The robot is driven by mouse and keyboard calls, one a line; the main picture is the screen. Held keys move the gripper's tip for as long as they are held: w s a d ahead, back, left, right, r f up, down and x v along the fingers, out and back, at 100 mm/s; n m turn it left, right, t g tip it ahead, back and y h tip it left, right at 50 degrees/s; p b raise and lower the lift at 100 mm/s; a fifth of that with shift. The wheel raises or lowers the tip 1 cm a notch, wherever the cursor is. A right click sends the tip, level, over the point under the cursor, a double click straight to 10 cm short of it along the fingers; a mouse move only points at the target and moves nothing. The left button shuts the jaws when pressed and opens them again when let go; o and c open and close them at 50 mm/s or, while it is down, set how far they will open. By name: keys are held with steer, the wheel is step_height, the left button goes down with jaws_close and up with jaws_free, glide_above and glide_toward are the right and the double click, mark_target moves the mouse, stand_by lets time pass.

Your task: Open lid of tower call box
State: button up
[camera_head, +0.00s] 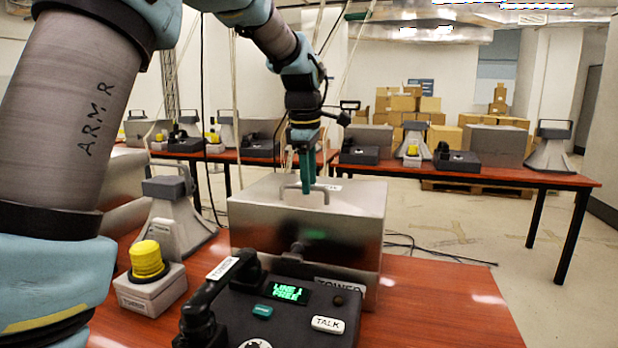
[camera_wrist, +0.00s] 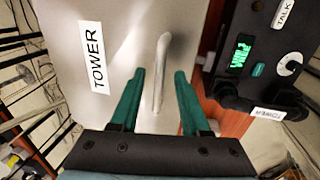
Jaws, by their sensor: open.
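The tower call box (camera_head: 350,240) is a metal case behind the phone, with its lid (camera_head: 355,192) shut. A curved metal handle (camera_head: 323,188) stands on the lid; it shows in the wrist view (camera_wrist: 161,65) beside a white TOWER label (camera_wrist: 95,57). My gripper (camera_head: 307,178) points down over the lid at the handle. In the wrist view my gripper (camera_wrist: 159,74) is open, its green fingers apart on either side of the handle. Nothing is held, and I cannot tell whether a finger touches the handle.
A black phone (camera_head: 280,310) with a handset stands in front of the box. A yellow-topped TOWER button box (camera_head: 150,285) and a grey horn (camera_head: 175,215) stand left. The red table (camera_head: 450,305) is clear at right. Other tables with similar sets and cardboard boxes (camera_head: 405,103) are behind.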

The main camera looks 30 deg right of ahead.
jaws_close()
stand_by(1.4)
